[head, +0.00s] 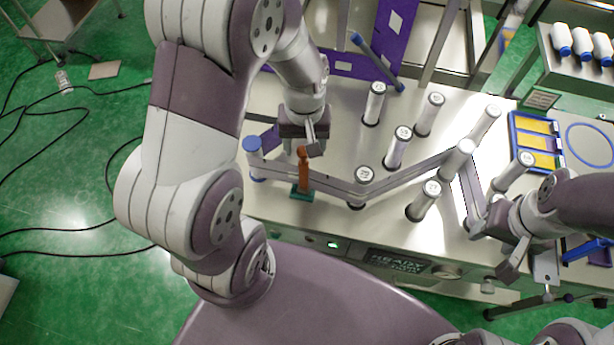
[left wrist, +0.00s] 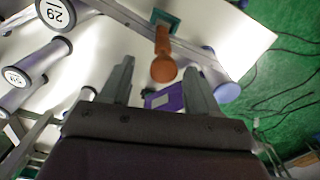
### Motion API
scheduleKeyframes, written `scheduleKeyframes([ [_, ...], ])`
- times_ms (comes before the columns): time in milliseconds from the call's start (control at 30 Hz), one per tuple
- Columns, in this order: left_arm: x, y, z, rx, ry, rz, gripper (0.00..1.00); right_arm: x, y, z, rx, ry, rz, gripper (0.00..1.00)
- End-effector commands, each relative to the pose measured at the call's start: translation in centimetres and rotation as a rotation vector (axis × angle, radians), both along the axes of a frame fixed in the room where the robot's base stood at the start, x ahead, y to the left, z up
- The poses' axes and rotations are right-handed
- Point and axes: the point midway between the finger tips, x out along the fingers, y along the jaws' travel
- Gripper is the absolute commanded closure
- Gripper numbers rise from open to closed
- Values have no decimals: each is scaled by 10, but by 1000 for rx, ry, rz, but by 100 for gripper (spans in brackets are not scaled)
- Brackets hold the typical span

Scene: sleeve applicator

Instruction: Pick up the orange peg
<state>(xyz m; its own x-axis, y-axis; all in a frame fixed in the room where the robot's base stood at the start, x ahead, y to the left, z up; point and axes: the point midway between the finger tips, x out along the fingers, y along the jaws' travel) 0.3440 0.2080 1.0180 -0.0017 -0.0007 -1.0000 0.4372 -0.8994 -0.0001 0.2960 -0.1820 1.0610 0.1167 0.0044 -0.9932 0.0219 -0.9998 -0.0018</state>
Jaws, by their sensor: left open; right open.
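The orange peg (head: 303,172) stands upright on a small teal base (head: 302,194) near the left front of the metal machine top. My left gripper (head: 313,148) is just behind and above the peg in the head view, open and empty. In the left wrist view the peg (left wrist: 164,58) shows beyond the gap between the two open fingers of the left gripper (left wrist: 160,85), its rounded top towards me. My right gripper (head: 499,245) is at the right front of the machine, apart from the peg; its fingers are small in view.
A blue-capped roller (head: 253,158) stands left of the peg. A grey band (head: 335,183) runs close by the peg to several white rollers (head: 397,147) on the right. A blue-framed tray (head: 535,142) with yellow parts lies at right. A purple panel (head: 350,62) is behind.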

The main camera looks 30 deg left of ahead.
Motion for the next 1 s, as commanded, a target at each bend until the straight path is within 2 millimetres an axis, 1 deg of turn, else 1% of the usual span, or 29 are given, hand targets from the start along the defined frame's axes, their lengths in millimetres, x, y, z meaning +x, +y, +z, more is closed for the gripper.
scheduleKeyframes([
  [67,-2,0,-9,0,3,0,39,0,0,2,0,0,0,45],
  [200,-8,1,-35,0,5,-1,39,0,0,8,0,0,0,45],
  [300,-6,1,-50,0,2,-1,39,0,0,7,0,0,0,45],
  [400,-6,1,-55,0,0,-1,39,0,0,7,0,0,0,45],
  [567,-5,1,-55,0,-1,-1,39,0,0,7,0,0,0,45],
  [600,-5,1,-55,0,-1,-1,52,0,0,7,0,0,0,45],
  [667,-5,1,-55,0,-1,-1,72,0,0,7,0,0,0,45],
  [700,-5,1,-55,0,-1,-1,85,0,0,7,0,0,0,45],
  [733,-5,1,-55,0,-1,-1,95,0,0,7,0,0,0,45],
  [767,-5,1,-55,0,-1,-2,100,0,0,7,0,0,0,45],
  [1000,-5,1,-54,0,-2,-2,100,0,0,7,0,0,0,45],
])
